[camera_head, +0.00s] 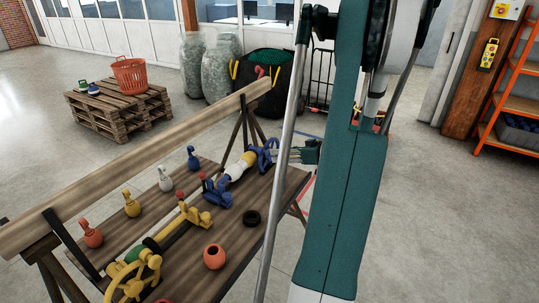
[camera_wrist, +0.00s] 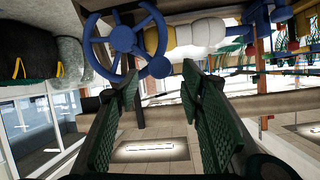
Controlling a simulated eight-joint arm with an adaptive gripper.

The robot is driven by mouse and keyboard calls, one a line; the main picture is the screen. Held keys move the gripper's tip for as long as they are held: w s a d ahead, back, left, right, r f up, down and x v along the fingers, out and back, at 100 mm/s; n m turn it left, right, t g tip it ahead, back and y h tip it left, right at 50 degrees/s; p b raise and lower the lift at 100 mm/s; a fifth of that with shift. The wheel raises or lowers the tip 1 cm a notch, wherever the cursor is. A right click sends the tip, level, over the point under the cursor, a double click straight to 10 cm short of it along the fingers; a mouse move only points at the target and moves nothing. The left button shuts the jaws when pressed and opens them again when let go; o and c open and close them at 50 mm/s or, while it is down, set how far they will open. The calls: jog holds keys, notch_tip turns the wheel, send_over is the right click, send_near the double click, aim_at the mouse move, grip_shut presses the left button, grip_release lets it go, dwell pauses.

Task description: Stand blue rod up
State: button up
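No plain blue rod is clearly seen. In the head view a small blue peg-like piece (camera_head: 193,158) stands upright at the far side of the wooden table (camera_head: 225,255). A blue handwheel (camera_head: 266,154) is at the right end of a yellow, white and blue pipe assembly (camera_head: 236,169). The wheel also shows at the top of the wrist view (camera_wrist: 123,40), with the white pipe beside it. My gripper (camera_wrist: 160,95) has its green fingers apart with nothing between them. In the head view my gripper (camera_head: 304,153) is just right of the wheel, partly hidden by my arm.
A long wooden beam (camera_head: 130,172) runs along the table's far side. Orange, yellow and white pegs stand on the table.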

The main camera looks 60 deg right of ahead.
aim_at(269, 153)
jog(key=shift+b+x, duration=0.7)
jog(key=shift+x, duration=2.8)
jog(key=shift+c, duration=0.5)
jog(key=c, duration=1.1)
